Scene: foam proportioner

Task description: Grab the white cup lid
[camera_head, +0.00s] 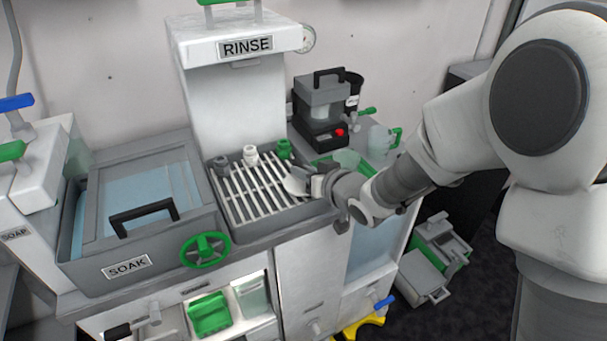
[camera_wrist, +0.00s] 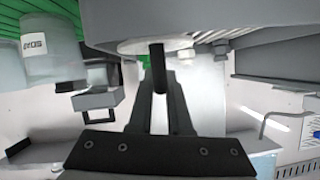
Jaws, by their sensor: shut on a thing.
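My gripper (camera_head: 318,184) is over the right side of the slatted rinse rack. In the wrist view its two dark fingers (camera_wrist: 158,78) are closed together on a short dark stem. The stem joins a broad pale thing with a curved edge (camera_wrist: 150,42), which I take to be the white cup lid. In the head view a small white part (camera_head: 296,182) of it shows at the fingertips, low over the slats. The rest is hidden by my gripper, and I cannot tell whether it touches the rack.
A grey, a white (camera_head: 250,153) and a green fitting stand along the rack's (camera_head: 233,208) back edge. The soak tank (camera_head: 150,205) with a black handle and green wheel (camera_head: 205,249) is to the left. A black-and-grey machine (camera_head: 322,108) and clear containers stand behind my gripper.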

